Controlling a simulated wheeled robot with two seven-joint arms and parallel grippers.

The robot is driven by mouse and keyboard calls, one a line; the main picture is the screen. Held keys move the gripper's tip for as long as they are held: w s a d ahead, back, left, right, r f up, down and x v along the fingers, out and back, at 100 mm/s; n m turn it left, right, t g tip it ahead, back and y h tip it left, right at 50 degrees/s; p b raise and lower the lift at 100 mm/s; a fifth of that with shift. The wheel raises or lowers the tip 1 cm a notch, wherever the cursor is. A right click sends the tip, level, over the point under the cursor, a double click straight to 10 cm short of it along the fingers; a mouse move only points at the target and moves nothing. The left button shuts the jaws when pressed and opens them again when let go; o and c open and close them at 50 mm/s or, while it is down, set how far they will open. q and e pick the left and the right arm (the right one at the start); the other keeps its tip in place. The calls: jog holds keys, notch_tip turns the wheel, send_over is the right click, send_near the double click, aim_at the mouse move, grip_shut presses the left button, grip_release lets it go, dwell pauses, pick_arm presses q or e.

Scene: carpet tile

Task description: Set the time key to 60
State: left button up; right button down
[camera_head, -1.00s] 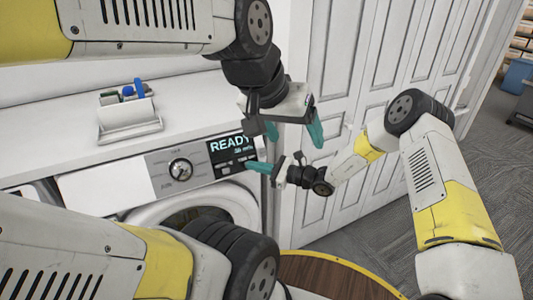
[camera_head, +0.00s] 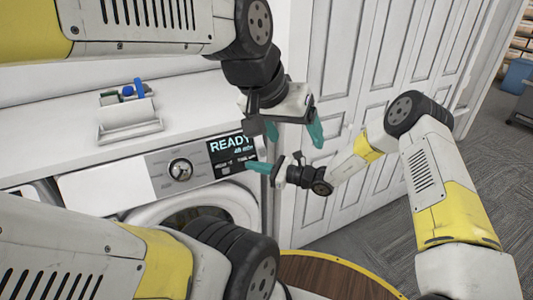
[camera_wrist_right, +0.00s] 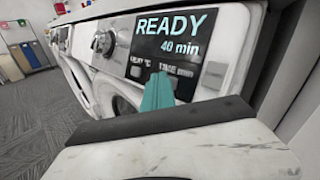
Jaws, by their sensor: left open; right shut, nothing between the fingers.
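The machine's dark display (camera_head: 230,146) reads READY, with a smaller line under it. In the right wrist view the display (camera_wrist_right: 172,38) reads READY and 40 min. Below it sits the time key, labelled TIME min (camera_wrist_right: 178,71), beside another labelled key to its left. My right gripper (camera_head: 257,167) is shut and empty, its teal fingertips at the lower part of the panel. In the wrist view the fingertips partly hide the time key area; I cannot tell whether they touch it. My left gripper (camera_head: 295,132) is open and empty, in front of the closet doors, right of the panel.
A round knob (camera_head: 181,170) is left of the display, above the machine's round door (camera_head: 190,216). A white holder (camera_head: 128,122) with blue items stands on the counter. White panelled doors (camera_head: 340,90) are at the right. A round wooden top (camera_head: 330,277) is below.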

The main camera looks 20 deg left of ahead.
jog(key=shift+s+d+r, duration=0.3)
jog(key=shift+s+d, duration=0.1)
jog(key=shift+d, duration=0.05)
jog(key=s+d+r, duration=0.2)
jog(key=d, duration=0.1)
jog(key=shift+s+d+r, duration=0.15)
jog(key=shift+s+d, duration=0.05)
jog(key=shift+s, duration=0.2)
dwell(1.0)
pick_arm(q)
grip_shut()
dwell(1.5)
